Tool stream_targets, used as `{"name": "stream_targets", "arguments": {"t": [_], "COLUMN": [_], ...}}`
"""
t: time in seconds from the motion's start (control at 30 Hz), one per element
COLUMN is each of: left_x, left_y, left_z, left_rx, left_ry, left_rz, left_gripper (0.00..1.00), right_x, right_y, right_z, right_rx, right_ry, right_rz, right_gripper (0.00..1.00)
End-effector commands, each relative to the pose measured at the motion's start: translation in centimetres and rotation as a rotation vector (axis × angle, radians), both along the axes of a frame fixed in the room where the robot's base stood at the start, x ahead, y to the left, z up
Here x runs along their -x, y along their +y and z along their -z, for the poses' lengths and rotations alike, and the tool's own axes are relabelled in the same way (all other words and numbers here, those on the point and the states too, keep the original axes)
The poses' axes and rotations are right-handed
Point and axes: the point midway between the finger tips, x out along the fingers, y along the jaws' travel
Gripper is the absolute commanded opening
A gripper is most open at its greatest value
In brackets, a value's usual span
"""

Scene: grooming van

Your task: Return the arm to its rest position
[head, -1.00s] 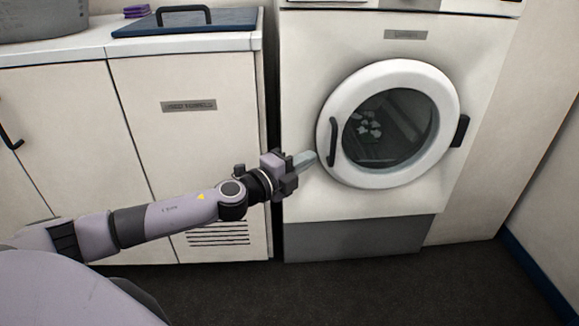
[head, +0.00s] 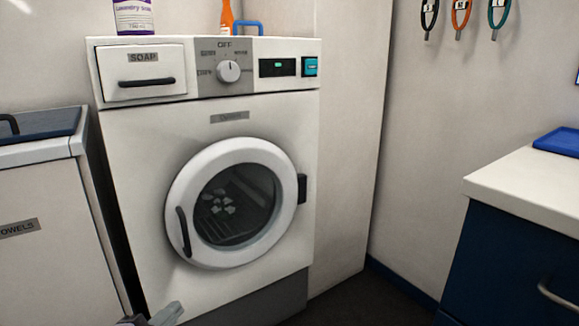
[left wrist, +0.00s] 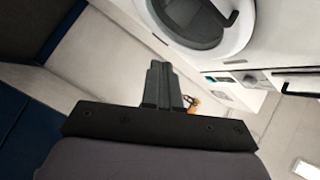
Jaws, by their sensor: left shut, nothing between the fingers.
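My left gripper (head: 168,314) shows only as a fingertip and a bit of its body at the bottom edge of the head view, below the washer door. In the left wrist view the left gripper (left wrist: 160,85) has its two fingers together with nothing between them. The washing machine (head: 130,135) stands in front of me. Its round door (head: 182,185) is closed, with pale items seen through the glass. The door also shows at the top of the left wrist view (left wrist: 243,32). My right gripper is in neither view.
A cabinet labelled towels (head: 50,260) stands left of the washer. A dark blue counter with a white top (head: 535,190) and a blue tray (head: 560,141) is on the right. A laundry soap bottle (head: 133,18) stands on the washer. Floor shows between washer and counter.

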Motion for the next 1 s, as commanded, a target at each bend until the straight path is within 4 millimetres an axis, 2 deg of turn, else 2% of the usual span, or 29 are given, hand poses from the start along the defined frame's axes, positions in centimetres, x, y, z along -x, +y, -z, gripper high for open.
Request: {"name": "stream_targets", "arguments": {"t": [0.03,0.2,0.33,0.53,0.6,1.0], "left_x": [1.8,7.0,10.7,15.0,16.0,16.2], "left_y": [-2.1,-7.0,-9.8,-12.6,-13.0,-10.2], "left_z": [1.5,4.6,5.7,5.7,4.8,-0.1], "left_rx": [0.129,0.517,0.771,1.093,1.164,1.082], "left_ry": [0.079,0.335,0.507,0.710,0.752,0.730], "left_rz": [-0.008,-0.059,-0.099,-0.150,-0.167,-0.270], "left_gripper": [0.00,0.00,0.00,0.00,0.00,0.00], "right_x": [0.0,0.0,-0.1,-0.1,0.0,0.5], "right_y": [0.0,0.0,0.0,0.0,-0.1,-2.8], "right_z": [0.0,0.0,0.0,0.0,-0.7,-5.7], "right_rx": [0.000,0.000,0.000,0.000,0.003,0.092], "right_ry": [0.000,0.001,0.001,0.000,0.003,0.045], "right_rz": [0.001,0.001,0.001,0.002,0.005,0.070], "right_gripper": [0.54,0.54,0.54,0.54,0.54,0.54]}}
